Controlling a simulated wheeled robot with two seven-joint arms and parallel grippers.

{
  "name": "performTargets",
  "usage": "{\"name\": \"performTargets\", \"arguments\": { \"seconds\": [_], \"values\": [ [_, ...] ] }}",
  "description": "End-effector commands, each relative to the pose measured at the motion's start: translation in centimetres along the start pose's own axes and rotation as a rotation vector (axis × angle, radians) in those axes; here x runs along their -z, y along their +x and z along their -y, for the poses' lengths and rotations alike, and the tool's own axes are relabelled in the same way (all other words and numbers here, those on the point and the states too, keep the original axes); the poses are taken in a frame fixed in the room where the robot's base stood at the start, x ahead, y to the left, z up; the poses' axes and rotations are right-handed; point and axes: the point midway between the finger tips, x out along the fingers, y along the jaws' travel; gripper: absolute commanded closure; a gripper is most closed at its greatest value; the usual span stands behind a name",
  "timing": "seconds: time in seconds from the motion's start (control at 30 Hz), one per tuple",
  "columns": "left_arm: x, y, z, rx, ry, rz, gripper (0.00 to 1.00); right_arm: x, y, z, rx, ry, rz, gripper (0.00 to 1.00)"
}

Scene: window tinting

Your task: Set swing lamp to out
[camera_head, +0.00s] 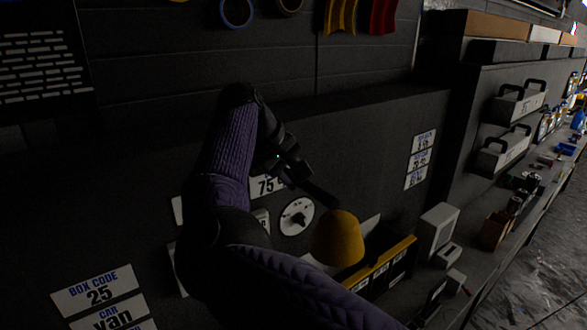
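The swing lamp's yellow shade (337,241) shows right of centre, in front of the dark wall panel. Its arm and mount cannot be made out. One arm enters from the lower right and bends up over the panel; I take it as my right. My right gripper (318,192) is above and left of the shade, with a dark finger reaching down towards its top. Whether they touch cannot be told. Its finger opening cannot be judged from this angle. My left gripper is out of view.
A round white dial (297,217) is left of the shade. A yellow-edged black bin (385,265) and a white box (437,228) stand to the right. Coloured rolls (237,12) hang above.

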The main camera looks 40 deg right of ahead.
Motion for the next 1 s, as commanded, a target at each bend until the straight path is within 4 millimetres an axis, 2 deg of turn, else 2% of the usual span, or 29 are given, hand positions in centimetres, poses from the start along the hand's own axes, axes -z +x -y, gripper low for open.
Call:
{"name": "performTargets", "arguments": {
  "seconds": [0.5,0.53,0.57,0.87,1.0],
  "values": [
    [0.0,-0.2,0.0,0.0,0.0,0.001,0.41,0.0,0.0,0.1,0.003,0.012,0.01,1.0],
    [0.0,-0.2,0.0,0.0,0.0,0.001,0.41,0.0,0.0,0.1,0.003,0.012,0.01,0.62],
    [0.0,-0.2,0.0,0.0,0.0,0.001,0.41,0.0,0.0,0.1,0.003,0.012,0.01,0.56],
    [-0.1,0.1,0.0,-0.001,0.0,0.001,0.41,0.1,-0.4,0.1,0.001,0.011,0.007,0.54],
    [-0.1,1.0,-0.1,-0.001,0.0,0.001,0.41,0.2,-3.4,0.2,0.0,0.009,0.002,0.54]
  ]
}}
